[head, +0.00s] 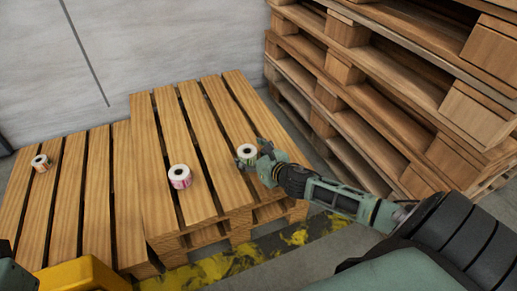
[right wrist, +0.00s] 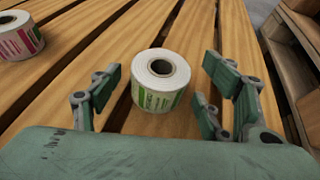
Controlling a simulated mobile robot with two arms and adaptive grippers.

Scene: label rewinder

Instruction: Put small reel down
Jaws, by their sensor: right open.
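A small white reel with a green label (head: 246,150) stands upright on the slats of the higher wooden pallet (head: 203,130). It also shows in the right wrist view (right wrist: 157,95), between the spread fingers of my right gripper (right wrist: 157,90). The fingers are apart from the reel on both sides. In the head view my right gripper (head: 256,156) is at the right edge of the pallet, beside the reel. A reel with a pink label (head: 180,177) stands on the same pallet to the left. My left gripper is not visible.
A reel with an orange-brown label (head: 41,162) stands on the lower pallet at the left. A tall stack of pallets (head: 400,95) rises to the right. A grey wall (head: 170,40) is behind. Slats between the reels are clear.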

